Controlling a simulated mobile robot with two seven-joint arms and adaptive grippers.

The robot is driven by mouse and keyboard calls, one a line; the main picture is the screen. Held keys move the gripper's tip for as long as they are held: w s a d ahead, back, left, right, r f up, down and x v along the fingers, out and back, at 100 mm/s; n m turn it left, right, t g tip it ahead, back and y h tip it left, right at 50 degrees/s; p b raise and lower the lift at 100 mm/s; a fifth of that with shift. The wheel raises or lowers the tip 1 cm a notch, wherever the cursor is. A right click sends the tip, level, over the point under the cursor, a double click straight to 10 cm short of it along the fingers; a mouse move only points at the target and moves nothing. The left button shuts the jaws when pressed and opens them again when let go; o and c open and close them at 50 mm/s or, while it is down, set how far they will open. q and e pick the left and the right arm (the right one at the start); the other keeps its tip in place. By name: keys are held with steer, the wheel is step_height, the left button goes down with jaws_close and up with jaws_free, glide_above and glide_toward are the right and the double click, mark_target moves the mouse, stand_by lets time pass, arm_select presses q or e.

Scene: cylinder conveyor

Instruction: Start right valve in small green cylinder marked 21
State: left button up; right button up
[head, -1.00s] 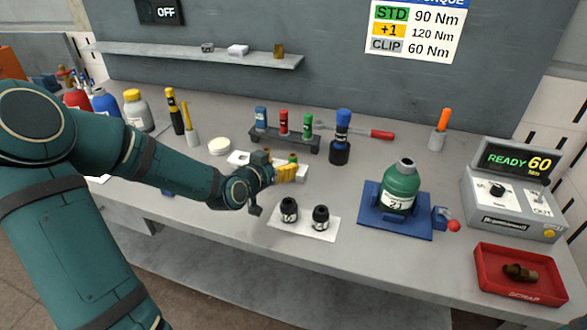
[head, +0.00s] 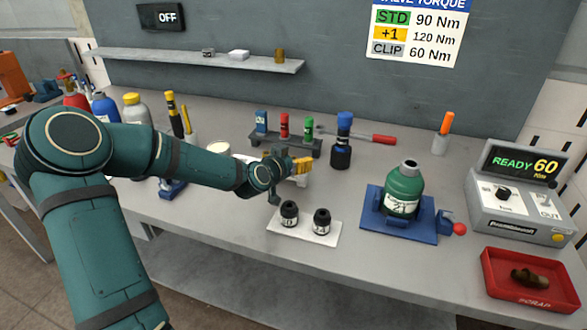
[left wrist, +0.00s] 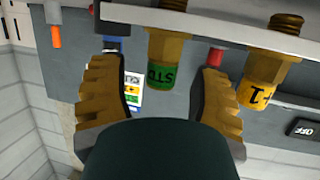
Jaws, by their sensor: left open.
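The small green cylinder (head: 404,187), marked 21, stands upright with an open neck in a blue holder (head: 369,220) with a red-knobbed clamp. My left gripper (head: 302,165) is open over a white valve rack (head: 301,181), left of the cylinder; its yellow fingers hide part of the rack. In the left wrist view, a brass valve with a green STD band (left wrist: 167,62) shows between the two open fingertips (left wrist: 162,68). Whether they touch it I cannot tell. A brass valve with a yellow +1 band (left wrist: 262,80) hangs to its right. My right gripper is not in view.
Two black sockets (head: 290,212) stand on a white plate before the rack. Behind is a tool rack (head: 285,139) and a blue-topped bottle (head: 342,140). Right are a torque unit reading READY 60 (head: 520,165) and a red scrap tray (head: 528,299). A wall sheet lists STD 90 Nm (head: 417,30).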

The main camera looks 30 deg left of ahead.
arm_select(q)
jaws_close()
